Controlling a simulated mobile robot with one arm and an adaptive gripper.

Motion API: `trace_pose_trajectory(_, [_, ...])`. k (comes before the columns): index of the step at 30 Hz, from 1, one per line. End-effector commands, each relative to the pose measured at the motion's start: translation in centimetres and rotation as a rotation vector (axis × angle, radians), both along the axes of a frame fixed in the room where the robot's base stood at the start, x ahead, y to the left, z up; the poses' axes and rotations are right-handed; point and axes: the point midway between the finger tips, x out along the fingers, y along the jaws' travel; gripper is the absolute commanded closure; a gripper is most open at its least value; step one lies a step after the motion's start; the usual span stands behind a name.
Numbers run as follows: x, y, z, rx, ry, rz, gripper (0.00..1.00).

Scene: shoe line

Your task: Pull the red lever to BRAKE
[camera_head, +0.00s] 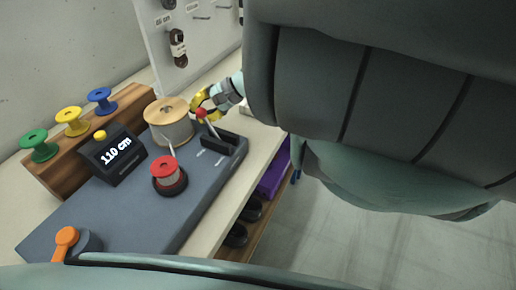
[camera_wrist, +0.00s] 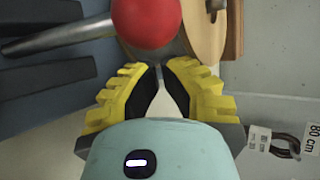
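The red lever is a grey rod with a red ball knob (camera_head: 201,113), rising from a dark slotted block (camera_head: 221,140) on the grey machine panel. The rod leans toward the upper left. In the wrist view the red knob (camera_wrist: 148,20) is large at the top centre, with the rod running left. My gripper (camera_head: 201,101) has yellow fingers right at the knob. In the wrist view its fingertips (camera_wrist: 159,69) nearly meet just below the knob, with nothing visible between them. I cannot tell whether they touch the knob. The small labels beside the slot are unreadable.
A wooden spool (camera_head: 168,122) stands close to the lever. Green, yellow and blue spools sit on a wooden rack (camera_head: 65,172). A pegboard (camera_head: 185,40) stands behind.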

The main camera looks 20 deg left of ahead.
Motion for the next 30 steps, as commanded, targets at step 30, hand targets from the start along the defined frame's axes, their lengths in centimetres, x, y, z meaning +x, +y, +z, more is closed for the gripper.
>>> trace_pose_trajectory(30, [-1.6,-2.9,2.3,0.005,0.006,-0.004,1.0])
